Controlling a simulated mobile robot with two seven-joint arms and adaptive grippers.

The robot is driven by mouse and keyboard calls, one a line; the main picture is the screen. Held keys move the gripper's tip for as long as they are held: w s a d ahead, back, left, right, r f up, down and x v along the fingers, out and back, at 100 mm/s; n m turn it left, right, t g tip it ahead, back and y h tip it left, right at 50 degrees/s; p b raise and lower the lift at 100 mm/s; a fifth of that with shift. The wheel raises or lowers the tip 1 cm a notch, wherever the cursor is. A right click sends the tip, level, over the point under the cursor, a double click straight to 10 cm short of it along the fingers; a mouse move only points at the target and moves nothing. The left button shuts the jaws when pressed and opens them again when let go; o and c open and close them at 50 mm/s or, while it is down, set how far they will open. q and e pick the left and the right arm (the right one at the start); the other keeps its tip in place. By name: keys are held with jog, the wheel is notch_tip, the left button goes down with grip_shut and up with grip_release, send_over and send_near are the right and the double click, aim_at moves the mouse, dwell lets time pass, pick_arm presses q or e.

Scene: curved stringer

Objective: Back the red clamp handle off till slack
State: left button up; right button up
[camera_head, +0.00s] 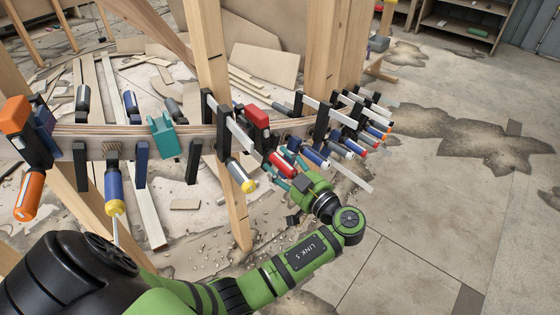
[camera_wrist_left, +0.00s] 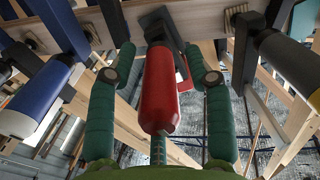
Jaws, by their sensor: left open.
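The red clamp handle (camera_head: 282,165) hangs below the curved wooden stringer (camera_head: 185,135), near the middle of the head view. In the left wrist view the red handle (camera_wrist_left: 160,92) points toward the camera, with a dark clamp bar behind it. My left gripper (camera_head: 287,175) is open at the handle. In the left wrist view its two green fingers (camera_wrist_left: 160,100) stand one on each side of the handle, with a visible gap to it on both sides. The clamp's pad against the stringer is partly hidden. My right gripper is in neither view.
A yellow-tipped clamp handle (camera_head: 241,175) hangs to the left and a blue handle (camera_head: 314,158) close to the right. In the wrist view a blue handle (camera_wrist_left: 37,98) and a dark handle (camera_wrist_left: 288,62) flank the fingers. A wooden post (camera_head: 213,70) stands behind.

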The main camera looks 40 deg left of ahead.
pick_arm(q)
jog(key=shift+w+a, duration=0.2)
jog(key=shift+a, duration=0.25)
grip_shut()
